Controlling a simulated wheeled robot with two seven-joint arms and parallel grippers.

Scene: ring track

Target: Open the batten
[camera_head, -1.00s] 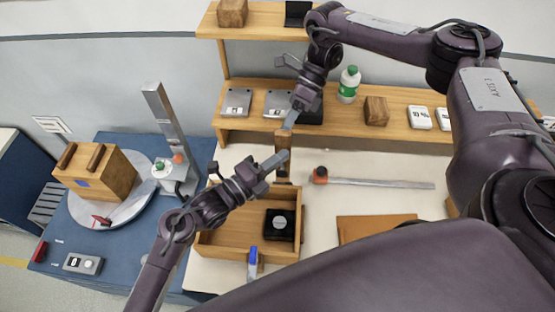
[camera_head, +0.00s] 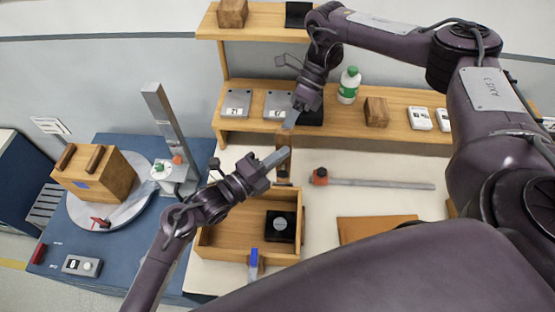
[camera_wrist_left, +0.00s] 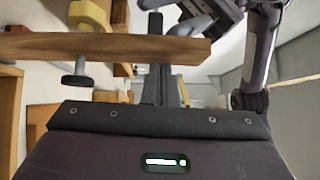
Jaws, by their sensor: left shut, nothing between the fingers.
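The wooden batten (camera_head: 284,165) is a narrow brown bar standing up from the back of an open wooden box. In the left wrist view the batten (camera_wrist_left: 110,46) lies across the picture, with a dark knob (camera_wrist_left: 77,78) below it. My left gripper (camera_head: 284,153) is shut and empty, its fingertips at the batten's upper part. In the wrist view the batten hides part of the left fingers. Whether they touch it I cannot tell. My right gripper (camera_head: 291,121) points down just above the batten's top; its fingers show edge-on.
The open wooden box (camera_head: 222,240) holds a black block (camera_head: 279,226). A metal bar with an orange end (camera_head: 375,184) lies to the right. A shelf with a green-capped bottle (camera_head: 348,86) stands behind.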

